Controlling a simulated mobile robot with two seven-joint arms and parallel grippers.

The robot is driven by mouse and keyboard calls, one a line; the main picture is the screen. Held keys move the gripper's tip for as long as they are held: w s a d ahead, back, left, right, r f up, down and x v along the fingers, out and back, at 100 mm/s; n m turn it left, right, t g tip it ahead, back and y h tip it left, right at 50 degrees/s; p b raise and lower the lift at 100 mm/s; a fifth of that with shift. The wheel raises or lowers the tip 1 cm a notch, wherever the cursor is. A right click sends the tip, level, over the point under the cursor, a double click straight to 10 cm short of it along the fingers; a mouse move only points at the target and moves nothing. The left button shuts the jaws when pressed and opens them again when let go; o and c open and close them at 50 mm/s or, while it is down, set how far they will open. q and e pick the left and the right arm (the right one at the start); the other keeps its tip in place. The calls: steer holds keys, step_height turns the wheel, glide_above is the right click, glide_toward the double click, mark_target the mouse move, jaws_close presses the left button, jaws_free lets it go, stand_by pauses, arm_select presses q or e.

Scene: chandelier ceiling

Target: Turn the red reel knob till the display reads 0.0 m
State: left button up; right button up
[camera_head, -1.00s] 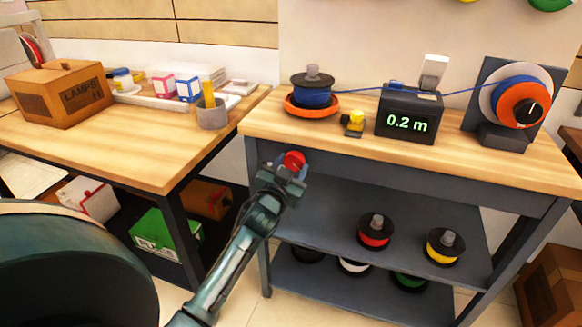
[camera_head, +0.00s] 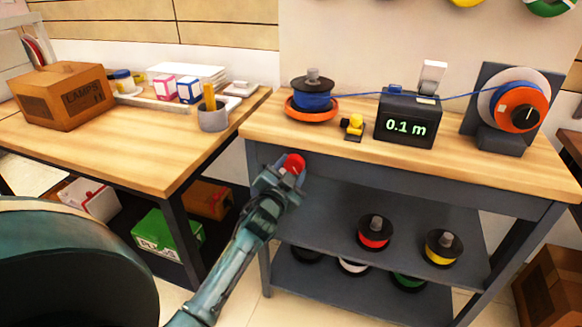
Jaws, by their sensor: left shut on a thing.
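The red reel knob (camera_head: 294,163) sits on the front edge of the grey bench, below the wooden top. My left gripper (camera_head: 287,177) is shut on it, and its fingers hide part of the knob. The black display (camera_head: 407,121) on the bench reads 0.1 m in green digits. A blue wire runs from the blue spool (camera_head: 313,93) on an orange turntable (camera_head: 312,114), past the display, to the orange and white reel (camera_head: 518,107) at the right. My right gripper is not in view.
Red (camera_head: 375,232) and yellow (camera_head: 443,247) spools stand on the shelf below. At the left, a table holds a lamps carton (camera_head: 62,95) and a grey cup (camera_head: 212,116). The front of the bench top is clear.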

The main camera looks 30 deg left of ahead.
arm_select(q)
steer(key=shift+m, duration=0.7)
steer(key=shift+m+p, duration=0.3)
steer(key=shift+m, duration=0.7)
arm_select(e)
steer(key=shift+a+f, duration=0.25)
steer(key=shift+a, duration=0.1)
arm_select(q)
steer(key=shift+m, duration=0.3)
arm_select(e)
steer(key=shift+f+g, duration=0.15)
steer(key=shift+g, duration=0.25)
arm_select(q)
steer(key=o, duration=1)
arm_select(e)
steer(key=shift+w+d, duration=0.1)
